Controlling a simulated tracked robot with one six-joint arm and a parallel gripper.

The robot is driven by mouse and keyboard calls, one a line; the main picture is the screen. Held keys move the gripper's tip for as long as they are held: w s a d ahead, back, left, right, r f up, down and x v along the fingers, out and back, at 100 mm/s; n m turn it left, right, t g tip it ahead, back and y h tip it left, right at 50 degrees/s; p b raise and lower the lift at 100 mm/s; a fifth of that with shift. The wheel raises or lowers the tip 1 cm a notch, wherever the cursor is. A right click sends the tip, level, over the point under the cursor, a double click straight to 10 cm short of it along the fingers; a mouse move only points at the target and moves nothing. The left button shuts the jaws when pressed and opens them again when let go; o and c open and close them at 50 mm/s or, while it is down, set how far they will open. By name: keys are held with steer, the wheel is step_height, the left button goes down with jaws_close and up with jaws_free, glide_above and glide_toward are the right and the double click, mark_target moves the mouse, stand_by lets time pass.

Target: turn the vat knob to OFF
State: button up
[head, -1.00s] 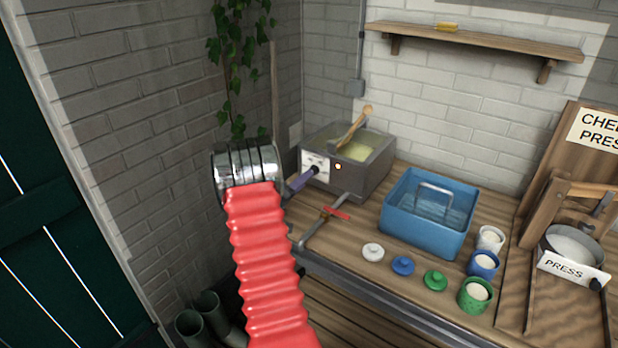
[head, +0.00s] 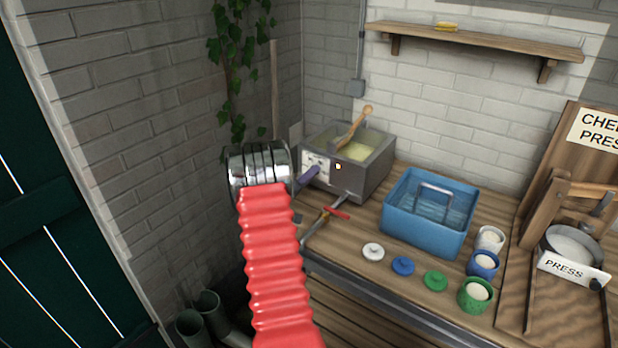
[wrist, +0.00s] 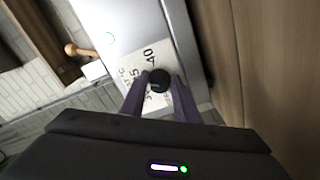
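The grey vat (head: 365,178) stands at the left end of the bench, with pale yellow-green liquid inside. In the wrist view the plate (wrist: 133,66) shows 40 and other partly covered numbers; no OFF mark is readable. The round black knob (wrist: 158,81) sits between the purple fingertips of my gripper (wrist: 159,86), one on each side. Little or no gap shows, and I cannot tell whether they press on it. In the head view my gripper (head: 308,177) reaches the plate.
A wooden spoon (head: 355,125) leans in the vat. A red-handled valve pipe (head: 335,212) juts from its front, just right of my arm. A blue basin (head: 428,215), several lids and cups, and a cheese press (head: 570,245) stand to the right.

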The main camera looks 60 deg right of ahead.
steer(key=shift+f, duration=0.1)
steer(key=c, duration=0.5)
steer(key=shift+a, duration=0.15)
